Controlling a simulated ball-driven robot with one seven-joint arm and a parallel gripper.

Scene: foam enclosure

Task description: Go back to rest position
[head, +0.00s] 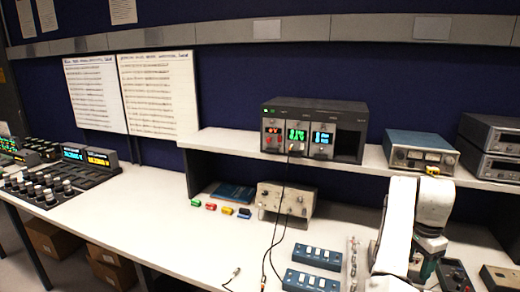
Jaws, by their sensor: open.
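My white arm (396,225) rises from the bottom edge at the right of the head view and bends down again over the bench. My gripper (426,266) is at its lower end, low over the right part of the white bench (150,205). It is small and partly hidden by the arm, and I see nothing held in it. The jaws are open. A dark box with knobs (455,275) sits just right of it.
Two blue switch boxes (317,256) and a beige instrument (286,200) with cables lie left of my arm. A raised shelf (230,143) carries a dark power supply (313,130) and a blue-grey meter (420,150). The bench's left middle is clear.

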